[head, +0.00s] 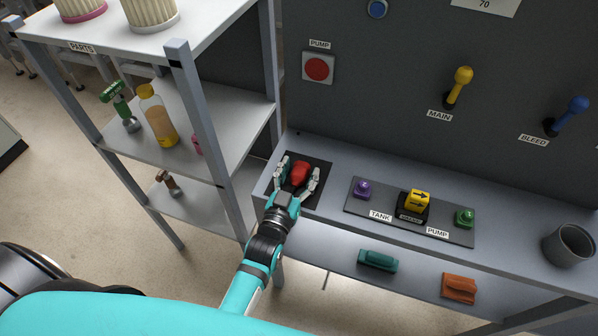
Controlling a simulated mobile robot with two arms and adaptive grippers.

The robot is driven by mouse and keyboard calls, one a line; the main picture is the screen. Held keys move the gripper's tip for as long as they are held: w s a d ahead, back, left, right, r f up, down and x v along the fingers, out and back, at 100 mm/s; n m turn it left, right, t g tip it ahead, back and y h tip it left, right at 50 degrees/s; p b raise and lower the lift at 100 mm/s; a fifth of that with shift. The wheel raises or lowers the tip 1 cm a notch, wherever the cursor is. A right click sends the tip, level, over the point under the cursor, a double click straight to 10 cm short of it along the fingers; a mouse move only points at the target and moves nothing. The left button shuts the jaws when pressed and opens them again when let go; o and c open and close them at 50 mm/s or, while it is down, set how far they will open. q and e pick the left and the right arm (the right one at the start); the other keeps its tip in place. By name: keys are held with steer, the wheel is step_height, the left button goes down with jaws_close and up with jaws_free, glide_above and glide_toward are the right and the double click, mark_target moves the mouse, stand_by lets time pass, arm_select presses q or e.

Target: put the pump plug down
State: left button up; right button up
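A red plug-like piece (300,172), which I take for the pump plug, is at the black mat (322,196) on the left end of the grey bench. My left gripper (299,168) is over the mat, its fingers spread on either side of the red piece. The fingers look apart from it. The gripper hides part of the mat and the underside of the red piece. To the right is a dark plate (455,234) labelled TANK and PUMP, with a purple fitting (362,189), a yellow block with arrows (418,200) and a green fitting (465,217). My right gripper is out of view.
The panel behind has a red PUMP button (318,68), a yellow MAIN lever (460,85) and a blue BLEED lever (569,114). A grey cup (569,245) stands at the bench's right. A parts shelf (205,112) with bottles stands left. Green and orange pieces lie on the lower shelf.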

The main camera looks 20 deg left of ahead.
arm_select(q)
steer(key=shift+s+f, duration=0.15)
steer(key=shift+f, duration=0.45)
steer(key=shift+r+p, duration=0.3)
steer(key=shift+r, duration=0.05)
steer(key=s+r, duration=0.1)
steer(key=s, duration=1)
steer(key=shift+s+a+b, duration=0.2)
steer(key=shift+s+b, duration=0.15)
steer(key=shift+b, duration=0.1)
steer(key=s+d+f+m+g, duration=0.1)
steer(key=s+f+g, duration=0.25)
steer(key=f, duration=0.75)
steer(key=s+f+g+h, duration=0.1)
steer(key=s+f+g, duration=0.25)
steer(key=f, duration=0.75)
steer(key=s+d+f+m+g, duration=0.1)
steer(key=s+f+g, duration=0.25)
steer(key=f, duration=0.75)
steer(key=s+a+f+g, duration=0.3)
steer(key=s+a+f, duration=0.2)
steer(key=s, duration=0.5)
steer(key=s+a+f+g+y, duration=0.1)
steer(key=s+a+f+g, duration=0.2)
steer(key=s+f, duration=0.6)
steer(key=shift+s+a+f+g+y, duration=0.25)
steer(key=shift+s+a+g+y, duration=0.1)
steer(key=shift+s+a, duration=0.65)
